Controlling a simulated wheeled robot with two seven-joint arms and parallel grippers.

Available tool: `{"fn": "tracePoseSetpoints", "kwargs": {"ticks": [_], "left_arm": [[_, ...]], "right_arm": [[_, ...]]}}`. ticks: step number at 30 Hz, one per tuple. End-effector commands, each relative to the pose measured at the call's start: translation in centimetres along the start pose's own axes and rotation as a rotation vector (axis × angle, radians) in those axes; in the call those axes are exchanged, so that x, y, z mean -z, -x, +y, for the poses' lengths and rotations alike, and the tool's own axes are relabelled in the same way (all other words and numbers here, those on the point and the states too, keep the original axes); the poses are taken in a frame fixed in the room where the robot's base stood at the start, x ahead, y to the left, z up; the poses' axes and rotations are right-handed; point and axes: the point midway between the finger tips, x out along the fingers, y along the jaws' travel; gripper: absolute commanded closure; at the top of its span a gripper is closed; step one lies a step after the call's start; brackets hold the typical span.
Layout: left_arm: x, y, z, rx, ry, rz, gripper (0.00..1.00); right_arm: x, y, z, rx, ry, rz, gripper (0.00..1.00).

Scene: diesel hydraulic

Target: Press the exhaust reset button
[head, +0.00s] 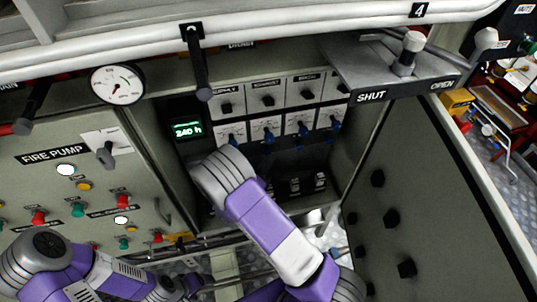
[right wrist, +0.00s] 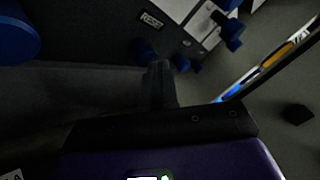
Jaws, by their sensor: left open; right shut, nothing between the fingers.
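The exhaust switch plate (head: 267,96) is second from the left in the upper row of the recessed panel, with a black knob. Below it is a plate with a blue control (head: 268,136). In the right wrist view a RESET label (right wrist: 151,20) sits above a dark blue button (right wrist: 145,50); I cannot tell which column it belongs to. My right gripper (right wrist: 160,72) is shut and empty, its dark tip close to this button; contact cannot be told. In the head view my right wrist hides its fingers. My left arm is at the lower left, its gripper not visible.
A green display (head: 187,130) is left of the switches. The fire pump panel (head: 75,185) with coloured buttons stands at left, an open door (head: 400,215) at right. A shelf marked SHUT and OPEN (head: 400,88) overhangs. Other blue controls (head: 302,129) are close by.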

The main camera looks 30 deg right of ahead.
Motion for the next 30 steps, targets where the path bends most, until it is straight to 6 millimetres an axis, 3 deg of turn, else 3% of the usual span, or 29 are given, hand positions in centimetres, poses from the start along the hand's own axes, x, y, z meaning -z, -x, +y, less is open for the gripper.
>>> {"fn": "tracePoseSetpoints", "kwargs": {"ticks": [23, 30], "left_arm": [[0.0, 0.6, 0.2, 0.000, 0.000, 0.000, 0.24], [-0.1, 1.1, 0.4, 0.000, 0.000, 0.000, 0.24]], "right_arm": [[0.9, 1.4, -0.9, -0.001, 0.000, 0.000, 1.00], [1.8, 2.7, -2.0, -0.002, 0.002, -0.002, 1.00]]}}
